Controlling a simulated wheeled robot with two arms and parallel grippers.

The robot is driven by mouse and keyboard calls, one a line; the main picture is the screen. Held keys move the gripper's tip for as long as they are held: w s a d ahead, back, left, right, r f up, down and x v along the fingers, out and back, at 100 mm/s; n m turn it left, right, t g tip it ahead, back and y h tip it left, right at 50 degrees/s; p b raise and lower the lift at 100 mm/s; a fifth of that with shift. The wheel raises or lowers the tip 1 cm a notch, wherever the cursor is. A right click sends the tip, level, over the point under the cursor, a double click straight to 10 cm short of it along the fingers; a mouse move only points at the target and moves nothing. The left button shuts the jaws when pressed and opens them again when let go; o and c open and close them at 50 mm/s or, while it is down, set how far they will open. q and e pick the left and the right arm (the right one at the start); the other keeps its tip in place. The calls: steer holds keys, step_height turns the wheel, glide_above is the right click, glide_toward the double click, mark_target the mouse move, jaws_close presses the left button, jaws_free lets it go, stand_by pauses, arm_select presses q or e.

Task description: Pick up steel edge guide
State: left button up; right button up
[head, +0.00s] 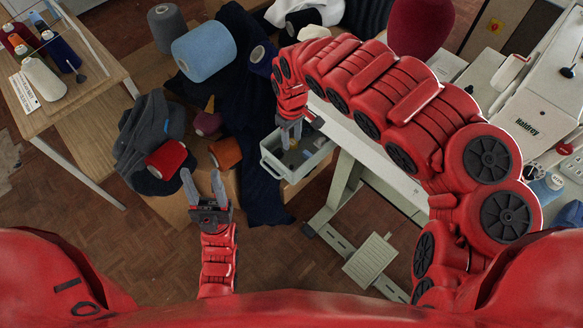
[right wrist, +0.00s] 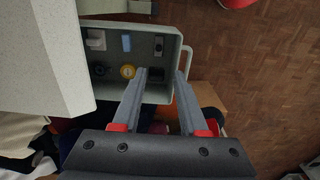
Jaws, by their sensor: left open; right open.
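My right gripper (head: 290,130) is open and empty over the bin. In the wrist view its fingertips (right wrist: 161,74) are spread below the metal piece in the picture, with a dark part between them.
Also in the bin are a yellow round part (right wrist: 127,72), a blue block (right wrist: 126,43) and a white part (right wrist: 96,40). The pale table (right wrist: 45,55) borders the bin closely. Thread cones (head: 203,52) and dark cloth lie left of the bin. The floor in front is mostly clear.

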glide_above(293, 168)
steer(key=f, duration=1.1)
steer(key=shift+s+a, duration=0.1)
steer(key=shift+a, duration=0.25)
steer(key=shift+d+f, duration=0.1)
steer(key=shift+f, duration=0.2)
steer(key=shift+d+f, duration=0.15)
steer(key=shift+f, duration=1.15)
steer(key=shift+d+f, duration=0.15)
steer(key=shift+f, duration=1.15)
jaws_close()
